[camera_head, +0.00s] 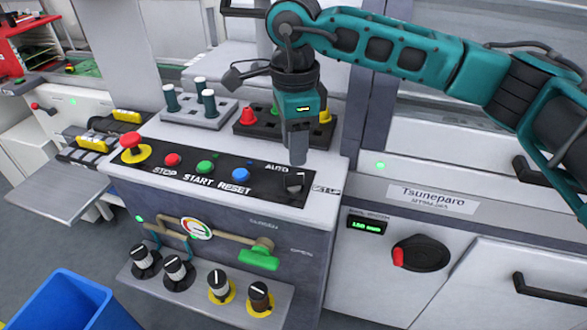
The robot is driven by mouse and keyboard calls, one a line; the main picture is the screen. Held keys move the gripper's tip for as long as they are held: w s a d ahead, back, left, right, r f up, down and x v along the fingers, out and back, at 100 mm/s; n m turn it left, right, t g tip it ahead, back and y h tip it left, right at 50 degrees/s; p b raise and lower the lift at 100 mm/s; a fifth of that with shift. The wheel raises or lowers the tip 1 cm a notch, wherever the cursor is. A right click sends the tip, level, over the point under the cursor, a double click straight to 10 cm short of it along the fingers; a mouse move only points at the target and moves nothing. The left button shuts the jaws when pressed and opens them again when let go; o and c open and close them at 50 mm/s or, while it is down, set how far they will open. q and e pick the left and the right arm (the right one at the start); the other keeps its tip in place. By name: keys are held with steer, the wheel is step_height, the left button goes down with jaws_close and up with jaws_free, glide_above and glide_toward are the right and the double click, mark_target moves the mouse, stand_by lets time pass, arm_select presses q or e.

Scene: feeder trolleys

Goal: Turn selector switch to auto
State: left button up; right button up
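The black selector switch (293,183) sits at the right end of the black button panel on the grey console. The word AUTO is printed to its upper left and SET-UP to its right. I cannot make out which way its handle points. My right gripper (297,158) comes down from above, its tip just above and behind the switch in the picture. Its fingers show as one narrow grey block, so I cannot tell whether they are apart, or whether they touch the switch. My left gripper is not in view.
A red emergency button (131,143) and red, green and blue buttons (241,174) line the panel left of the switch. Upright pegs (209,102) and a tray with coloured parts (248,117) stand behind. Knobs and a green valve handle (259,258) are below.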

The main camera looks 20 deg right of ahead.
mark_target(294, 174)
step_height(294, 174, down, 7)
steer(key=shift+f, duration=0.1)
stand_by(0.3)
jaws_close()
